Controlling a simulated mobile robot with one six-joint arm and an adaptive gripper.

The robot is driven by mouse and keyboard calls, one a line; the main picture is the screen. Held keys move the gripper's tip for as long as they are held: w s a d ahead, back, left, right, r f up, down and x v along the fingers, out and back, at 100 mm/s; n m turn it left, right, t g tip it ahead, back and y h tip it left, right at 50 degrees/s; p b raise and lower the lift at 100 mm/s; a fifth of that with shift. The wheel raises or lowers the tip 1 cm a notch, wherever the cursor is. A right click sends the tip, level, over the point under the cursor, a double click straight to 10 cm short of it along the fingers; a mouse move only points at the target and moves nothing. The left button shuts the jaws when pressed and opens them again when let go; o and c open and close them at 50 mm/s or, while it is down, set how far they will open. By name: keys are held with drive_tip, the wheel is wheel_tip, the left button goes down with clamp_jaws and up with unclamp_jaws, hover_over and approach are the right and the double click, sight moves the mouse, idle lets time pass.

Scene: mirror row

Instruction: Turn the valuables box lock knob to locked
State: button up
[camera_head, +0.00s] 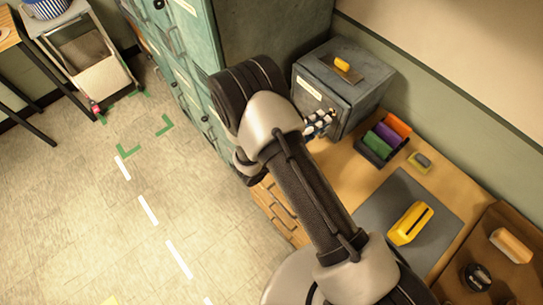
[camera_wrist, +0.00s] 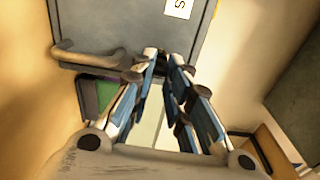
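The valuables box (camera_head: 364,92) is a grey metal box on the wooden counter, with a pale label on its front. In the wrist view its grey door (camera_wrist: 110,25) fills the upper middle, with a bar handle (camera_wrist: 95,57) at the left and part of a white label at the top. My gripper (camera_head: 328,114) is at the door's right part in the head view. In the wrist view my gripper (camera_wrist: 164,58) has its fingertips close together with a narrow gap, over the door's lower edge. The lock knob is not clearly visible, and whether the fingers touch it cannot be told.
A yellow item (camera_head: 343,64) lies on top of the box. A dark organizer with orange, purple and green items (camera_head: 388,134) stands right of it. A yellow slotted object (camera_head: 411,223) lies on a grey mat (camera_head: 376,212). Teal lockers (camera_head: 186,50) stand at left. The floor is open.

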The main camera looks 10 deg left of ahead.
drive_tip(key=shift+o, duration=0.3)
drive_tip(key=v, duration=1)
drive_tip(key=shift+s+d+f, duration=0.2)
drive_tip(key=shift+s, duration=0.25)
drive_tip(key=shift+o, duration=1.2)
drive_tip(key=r+v, duration=0.1)
drive_tip(key=v, duration=0.6)
drive_tip(key=shift+s+r, duration=0.2)
drive_tip(key=shift+s, duration=0.35)
drive_tip(key=v, duration=0.3)
drive_tip(key=shift+s+a, duration=0.1)
drive_tip(key=shift+f, duration=0.1)
